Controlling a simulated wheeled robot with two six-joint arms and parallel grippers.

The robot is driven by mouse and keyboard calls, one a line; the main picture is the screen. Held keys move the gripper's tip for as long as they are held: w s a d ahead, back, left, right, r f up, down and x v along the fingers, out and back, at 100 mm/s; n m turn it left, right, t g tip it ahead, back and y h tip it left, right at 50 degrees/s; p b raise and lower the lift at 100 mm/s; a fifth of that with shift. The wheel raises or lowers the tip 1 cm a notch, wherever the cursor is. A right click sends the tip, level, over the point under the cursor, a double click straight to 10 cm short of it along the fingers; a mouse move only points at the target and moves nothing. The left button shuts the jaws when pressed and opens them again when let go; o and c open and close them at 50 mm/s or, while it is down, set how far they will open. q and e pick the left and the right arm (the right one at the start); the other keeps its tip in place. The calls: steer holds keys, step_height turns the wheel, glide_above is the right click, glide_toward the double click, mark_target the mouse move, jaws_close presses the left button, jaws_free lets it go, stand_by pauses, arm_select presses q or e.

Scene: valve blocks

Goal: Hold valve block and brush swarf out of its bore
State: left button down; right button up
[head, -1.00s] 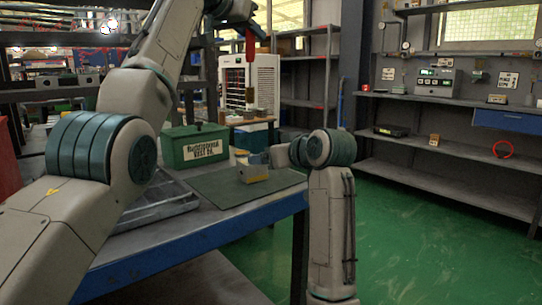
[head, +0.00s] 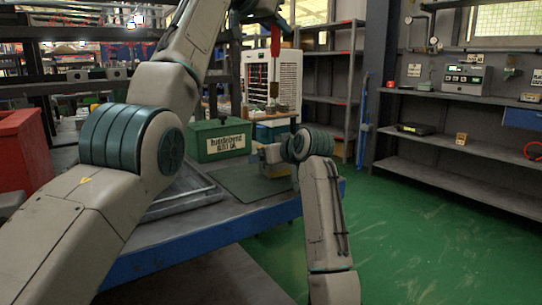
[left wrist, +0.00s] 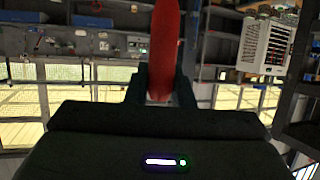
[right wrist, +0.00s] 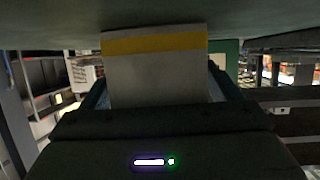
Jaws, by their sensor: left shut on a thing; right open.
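My left gripper (head: 268,20) is raised at the top of the head view and shut on a red-handled brush (head: 275,41). The red handle also fills the top middle of the left wrist view (left wrist: 166,40); its bristles cannot be made out. The valve block (right wrist: 155,82), grey with a yellow stripe, stands between the open fingers of my right gripper (right wrist: 160,92). In the head view the block (head: 279,171) is partly hidden by my right wrist and rests on the dark green mat (head: 235,184). Its bore is not visible.
A grey tray (head: 185,205) lies on the bench left of the mat. A red bin (head: 20,150) is at far left. Shelves (head: 450,150) stand at right beyond green floor.

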steer(key=shift+w+a+f, duration=0.1)
steer(key=shift+w, duration=0.05)
steer(key=c, duration=1.4)
